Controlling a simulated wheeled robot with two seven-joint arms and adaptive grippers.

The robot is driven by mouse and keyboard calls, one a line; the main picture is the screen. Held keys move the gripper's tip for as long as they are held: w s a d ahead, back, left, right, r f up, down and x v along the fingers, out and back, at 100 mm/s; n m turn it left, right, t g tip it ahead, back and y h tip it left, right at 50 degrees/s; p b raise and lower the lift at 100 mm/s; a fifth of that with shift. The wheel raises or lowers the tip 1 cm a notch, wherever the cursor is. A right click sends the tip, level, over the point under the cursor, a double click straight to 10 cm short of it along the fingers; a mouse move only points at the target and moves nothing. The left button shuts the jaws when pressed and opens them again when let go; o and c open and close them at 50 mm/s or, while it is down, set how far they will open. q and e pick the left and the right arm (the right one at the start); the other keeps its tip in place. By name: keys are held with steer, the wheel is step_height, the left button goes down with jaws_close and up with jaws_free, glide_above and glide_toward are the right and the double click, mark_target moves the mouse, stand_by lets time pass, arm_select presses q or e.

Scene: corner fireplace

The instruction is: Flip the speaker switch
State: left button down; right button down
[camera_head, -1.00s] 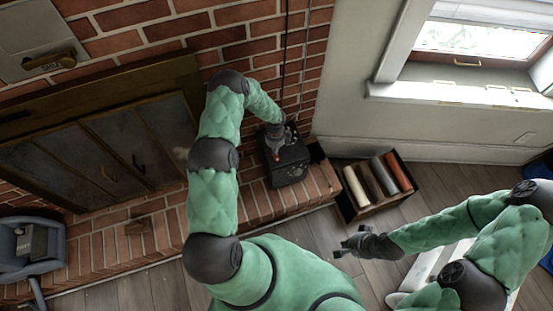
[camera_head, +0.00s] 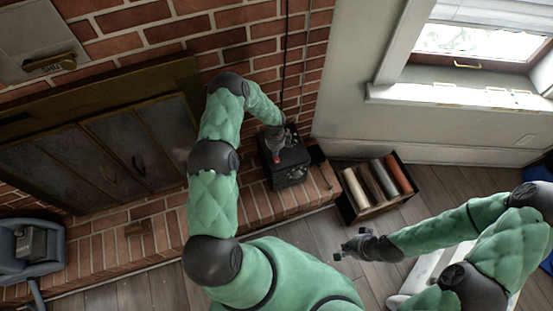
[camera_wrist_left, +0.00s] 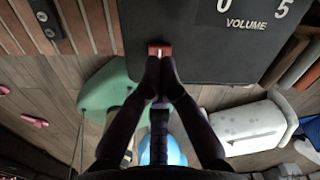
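The speaker (camera_head: 291,171) is a black box standing on the brick hearth. My left gripper (camera_head: 276,153) is over it in the head view and hides part of its top. In the left wrist view the speaker's dark panel (camera_wrist_left: 200,45) carries the word VOLUME and the digits 0 and 5. A small red switch (camera_wrist_left: 159,48) sits at the panel's lower edge. My left fingertips (camera_wrist_left: 160,60) are together right at the switch; I cannot tell whether they touch it. My right gripper (camera_head: 346,247) is open and empty above the floor.
A dark crate (camera_head: 345,200) with several rolls stands right of the hearth. The brick wall (camera_head: 262,50) with hanging cables rises behind the speaker. The fireplace doors (camera_head: 100,150) are at left, with a grey-blue container (camera_head: 45,262) below them. Wooden floor (camera_head: 320,230) lies clear in front.

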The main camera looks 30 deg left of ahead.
arm_select(q)
steer(key=shift+f+b, duration=0.95)
steer(key=shift+f, duration=0.2)
stand_by(1.1)
steer(key=shift+r+p, duration=2.2)
steer(key=shift+r, duration=1.35)
steer(key=shift+d, duration=0.1)
steer(key=s+d+n+h, duration=0.3)
steer(key=s+d+n, duration=0.35)
steer(key=d, duration=0.45)
steer(key=s+d+r+n, duration=0.2)
steer(key=s+d+n, duration=0.3)
steer(key=s+n, duration=0.3)
steer(key=s+d+r+n+h, duration=0.1)
steer(key=s+d+r+n, duration=0.2)
steer(key=s+d+n, duration=0.3)
steer(key=s+n, duration=0.2)
steer(key=s, duration=0.2)
steer(key=shift+d+r, duration=0.15)
steer(key=shift+d, duration=0.15)
